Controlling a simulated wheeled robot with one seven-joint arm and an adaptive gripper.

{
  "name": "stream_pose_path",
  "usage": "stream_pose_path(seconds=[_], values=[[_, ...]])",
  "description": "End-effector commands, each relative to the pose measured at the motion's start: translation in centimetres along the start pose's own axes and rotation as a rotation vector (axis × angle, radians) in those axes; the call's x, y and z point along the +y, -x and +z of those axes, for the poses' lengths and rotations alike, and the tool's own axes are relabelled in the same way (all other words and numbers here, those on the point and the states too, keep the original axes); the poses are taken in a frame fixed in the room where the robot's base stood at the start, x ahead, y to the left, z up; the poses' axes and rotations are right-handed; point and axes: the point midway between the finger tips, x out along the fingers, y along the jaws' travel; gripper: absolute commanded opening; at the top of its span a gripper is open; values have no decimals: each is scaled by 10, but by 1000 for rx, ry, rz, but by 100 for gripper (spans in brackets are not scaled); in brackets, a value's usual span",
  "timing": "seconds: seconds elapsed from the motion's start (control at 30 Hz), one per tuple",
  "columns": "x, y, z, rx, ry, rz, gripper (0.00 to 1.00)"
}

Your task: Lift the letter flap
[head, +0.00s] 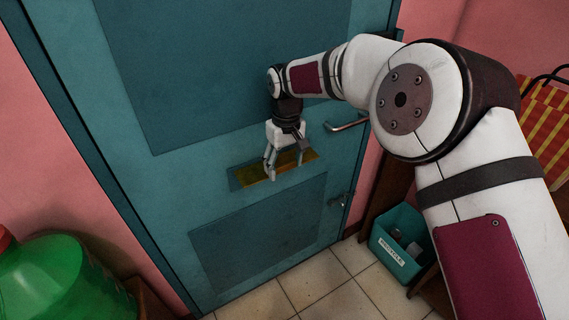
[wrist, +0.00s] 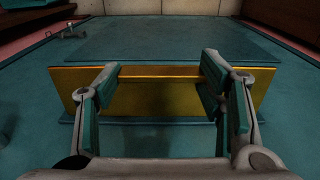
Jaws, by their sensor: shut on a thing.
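The letter flap (head: 253,174) is a long brass-coloured plate in the middle of the teal door, framed by a teal surround. It also shows in the wrist view (wrist: 160,98), with a bright lengthwise edge. My gripper (head: 285,171) is at the flap, reaching down from above in the head view. In the wrist view its two teal-padded fingers (wrist: 160,72) stand wide apart across the flap and are shut on it. The fingers hide parts of the flap. I cannot tell exactly how far the flap is tilted.
The teal door (head: 215,65) has a lever handle (head: 346,124) right of my gripper and a lock (head: 341,201) lower down. A teal recycling bin (head: 399,258) stands at the right on the tiled floor. A green container (head: 62,278) is at the lower left.

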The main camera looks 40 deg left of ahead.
Motion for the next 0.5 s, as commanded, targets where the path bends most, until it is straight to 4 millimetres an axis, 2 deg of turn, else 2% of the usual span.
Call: stream_pose_path(seconds=[0.03, 0.27, 0.3, 0.4, 0.5], values=[[-6, -3, 0, -4, 4, -9, 12], [-7, -3, 0, -5, 5, -11, 12], [-7, -4, 0, -5, 5, -11, 69], [-8, -4, 0, -5, 6, -12, 87], [-10, -3, 0, -4, 8, -14, 87]])
